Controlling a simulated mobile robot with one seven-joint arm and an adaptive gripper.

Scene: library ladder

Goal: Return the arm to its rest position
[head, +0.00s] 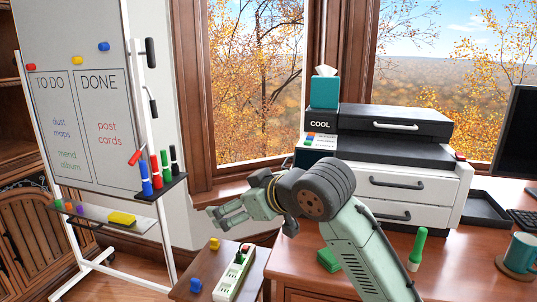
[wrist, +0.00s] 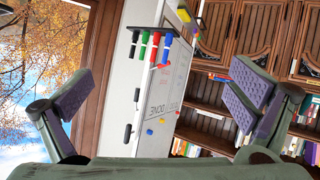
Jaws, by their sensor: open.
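My gripper (head: 226,213) is open and empty in the head view, held in the air in front of the window and pointing left toward the whiteboard. In the wrist view my gripper (wrist: 158,105) shows its two padded fingers wide apart with nothing between them. My arm reaches up from the lower right of the head view and bends at a dark joint in front of the printer-like drawer unit (head: 405,188). The gripper is above a small side table (head: 197,284) and apart from it.
A whiteboard (head: 85,45) on a stand is at the left; its marker tray (head: 162,188) holds several markers. The side table carries a power strip (head: 232,278) and a yellow object (head: 195,285). The desk bears a green marker (head: 417,248), a teal mug (head: 522,252) and a monitor (head: 520,135).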

